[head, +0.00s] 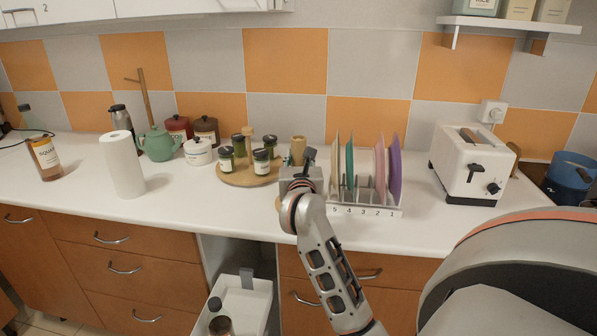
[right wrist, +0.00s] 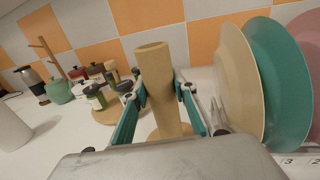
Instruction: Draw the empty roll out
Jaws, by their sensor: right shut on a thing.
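The empty roll is a tan cardboard tube (right wrist: 158,88), upright in the middle of the right wrist view, with a round tan base at its foot. In the head view its top (head: 298,146) shows just behind my right gripper. My right gripper (right wrist: 160,96) is shut on the roll, one finger on each side of it. In the head view my right gripper (head: 301,170) hides most of the roll. A full white paper roll (head: 124,166) stands upright on the counter at the left. My left gripper is not in view.
A plate rack (head: 366,211) with upright plates stands close to the right of my gripper. A round wooden board (head: 240,181) with several jars is close at its left. A white toaster (head: 468,165) stands further right. An open white drawer (head: 247,303) juts out below the counter.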

